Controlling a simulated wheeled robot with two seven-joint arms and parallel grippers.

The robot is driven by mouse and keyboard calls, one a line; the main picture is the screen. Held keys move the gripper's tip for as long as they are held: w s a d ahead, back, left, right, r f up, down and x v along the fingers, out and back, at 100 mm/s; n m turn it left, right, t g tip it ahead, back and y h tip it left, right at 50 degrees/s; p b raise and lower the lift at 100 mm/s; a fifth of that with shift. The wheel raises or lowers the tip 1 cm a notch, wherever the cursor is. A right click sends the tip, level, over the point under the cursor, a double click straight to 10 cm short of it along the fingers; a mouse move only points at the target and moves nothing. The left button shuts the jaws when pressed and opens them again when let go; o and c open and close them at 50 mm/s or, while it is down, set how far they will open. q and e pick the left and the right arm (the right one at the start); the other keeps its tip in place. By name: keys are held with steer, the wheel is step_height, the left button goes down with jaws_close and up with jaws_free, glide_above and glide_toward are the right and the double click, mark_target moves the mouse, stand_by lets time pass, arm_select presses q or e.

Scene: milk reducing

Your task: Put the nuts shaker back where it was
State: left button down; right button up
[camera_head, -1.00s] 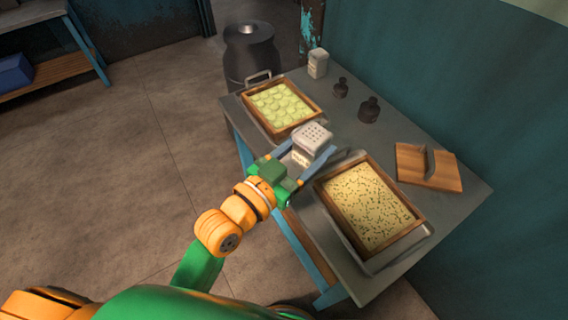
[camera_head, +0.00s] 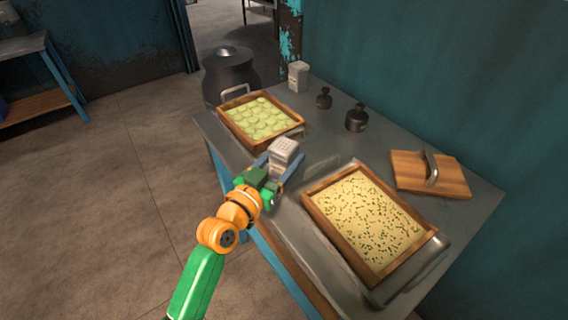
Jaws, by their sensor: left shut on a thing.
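A pale box-shaped shaker with a dotted top (camera_head: 284,151) is held in my left gripper (camera_head: 279,166), which is shut on it. The gripper holds it over the table's near left edge, between the two trays. Its lower part is hidden by the fingers. A second pale shaker (camera_head: 298,77) stands upright at the table's far left corner. My right gripper is not in view.
A tray with green round slices (camera_head: 236,101) lies at the far left of the grey table (camera_head: 335,130). A speckled tray (camera_head: 322,222) lies nearer. Two dark weights (camera_head: 324,98) (camera_head: 356,118) and a wooden board with a handle (camera_head: 410,169) stand by the wall. A dark pot (camera_head: 228,74) stands behind.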

arm_select(q)
steer(key=shift+f, duration=0.2)
steer(key=shift+f, duration=0.1)
steer(key=shift+c, duration=2)
jaws_free()
steer(key=shift+s+r, duration=0.1)
steer(key=shift+r, duration=0.1)
steer(key=v, duration=1.2)
